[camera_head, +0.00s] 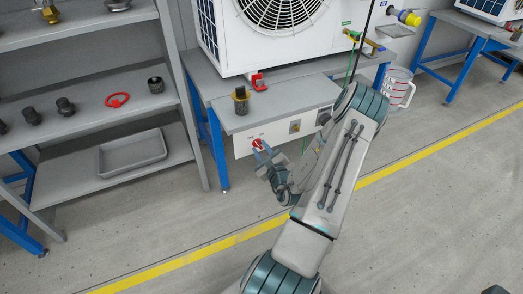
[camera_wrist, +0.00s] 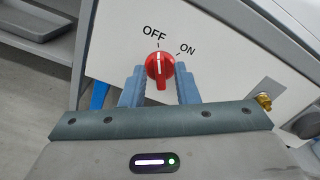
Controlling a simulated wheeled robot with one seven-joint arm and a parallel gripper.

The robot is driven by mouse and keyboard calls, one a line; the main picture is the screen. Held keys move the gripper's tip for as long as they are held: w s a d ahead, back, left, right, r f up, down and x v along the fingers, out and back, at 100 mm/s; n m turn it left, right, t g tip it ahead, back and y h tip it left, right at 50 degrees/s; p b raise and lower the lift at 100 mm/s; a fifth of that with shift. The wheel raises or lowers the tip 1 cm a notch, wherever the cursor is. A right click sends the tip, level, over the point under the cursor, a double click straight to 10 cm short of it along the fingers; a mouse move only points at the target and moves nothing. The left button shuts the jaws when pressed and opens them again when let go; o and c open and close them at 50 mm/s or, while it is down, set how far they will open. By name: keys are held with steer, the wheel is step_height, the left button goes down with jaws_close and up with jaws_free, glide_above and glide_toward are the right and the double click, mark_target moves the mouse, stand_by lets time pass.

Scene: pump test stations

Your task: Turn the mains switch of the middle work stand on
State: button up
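The mains switch is a red rotary knob (camera_wrist: 160,68) on the pale front panel of the middle work stand. In the wrist view its white line points up to the OFF mark; ON is to the right. My gripper (camera_wrist: 160,80) is open, with one blue-grey finger on each side of the knob. I cannot tell whether the fingertips touch it. In the head view the knob (camera_head: 257,143) is small and partly covered by my gripper (camera_head: 264,153).
A white fan unit (camera_head: 275,30) stands on the work stand (camera_head: 290,100), with a dark yellow-banded fitting (camera_head: 241,100) near its left front edge. A brass fitting (camera_wrist: 263,100) sits right of the knob. Shelves (camera_head: 90,95) with fittings are left; a clear jug (camera_head: 398,88) stands right.

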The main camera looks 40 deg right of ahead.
jaws_close()
steer(key=shift+r+p, duration=0.1)
steer(key=shift+p, duration=0.25)
steer(key=m+p, duration=0.2)
steer(key=m, duration=0.1)
steer(key=shift+r+p, duration=0.15)
steer(key=shift+p, duration=0.2)
steer(key=m+p, duration=0.3)
steer(key=m, duration=0.1)
steer(key=shift+d+p, duration=0.1)
steer(key=shift+p, duration=0.3)
steer(key=shift+f+m+p, duration=0.15)
steer(key=shift+m+p, duration=0.5)
steer(key=shift+m, duration=0.55)
steer(key=shift+f+m+p, duration=0.1)
steer(key=shift+m+p, duration=0.55)
steer(key=shift+m, duration=0.55)
steer(key=shift+o, duration=1.2)
jaws_free()
